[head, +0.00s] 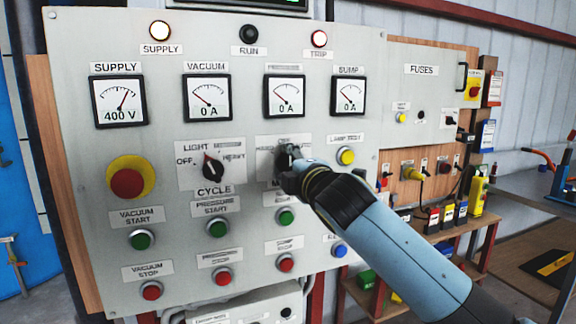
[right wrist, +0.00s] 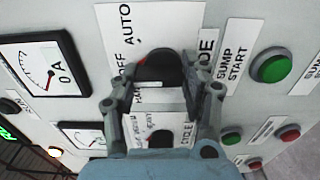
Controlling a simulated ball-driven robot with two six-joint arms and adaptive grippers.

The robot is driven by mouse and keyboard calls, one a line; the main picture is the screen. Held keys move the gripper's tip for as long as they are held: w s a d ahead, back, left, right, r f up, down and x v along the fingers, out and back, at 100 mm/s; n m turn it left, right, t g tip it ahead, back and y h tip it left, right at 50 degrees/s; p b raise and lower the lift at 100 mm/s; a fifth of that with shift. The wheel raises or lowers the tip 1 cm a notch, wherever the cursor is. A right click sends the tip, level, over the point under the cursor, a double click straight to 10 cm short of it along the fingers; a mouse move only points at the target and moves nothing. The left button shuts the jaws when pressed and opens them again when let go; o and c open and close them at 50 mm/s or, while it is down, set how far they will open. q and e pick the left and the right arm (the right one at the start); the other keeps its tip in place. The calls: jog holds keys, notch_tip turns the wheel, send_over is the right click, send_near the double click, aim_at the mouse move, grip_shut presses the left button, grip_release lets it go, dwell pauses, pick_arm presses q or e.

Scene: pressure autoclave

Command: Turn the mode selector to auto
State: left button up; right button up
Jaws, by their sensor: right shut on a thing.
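The mode selector is a black knob (right wrist: 160,68) on a white plate (right wrist: 115,30) on the grey control panel. In the right wrist view OFF and AUTO are readable on the plate, and part of another word shows beside a finger. My right gripper (right wrist: 165,97) is shut on the knob, with one finger on each side. In the head view the gripper (head: 290,172) covers much of the knob (head: 283,157) and its plate. I cannot tell clearly which position the knob's pointer is at. My left gripper is not in view.
The cycle selector (head: 212,168) is close on the left and the yellow lamp test button (head: 345,156) on the right. Green (head: 286,217) and red (head: 285,263) buttons sit below, meters (head: 285,97) above. A red emergency stop (head: 128,183) is at far left.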

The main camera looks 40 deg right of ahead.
jog(key=m, duration=0.4)
jog(key=shift+r+m+b, duration=0.15)
jog(key=shift+m+b, duration=0.15)
jog(key=shift+b, duration=0.05)
jog(key=m+b, duration=0.1)
jog(key=m, duration=0.4)
jog(key=shift+d+m, duration=0.15)
jog(key=shift+m, duration=0.15)
jog(key=o, duration=1.1)
jog(key=shift+d, duration=0.1)
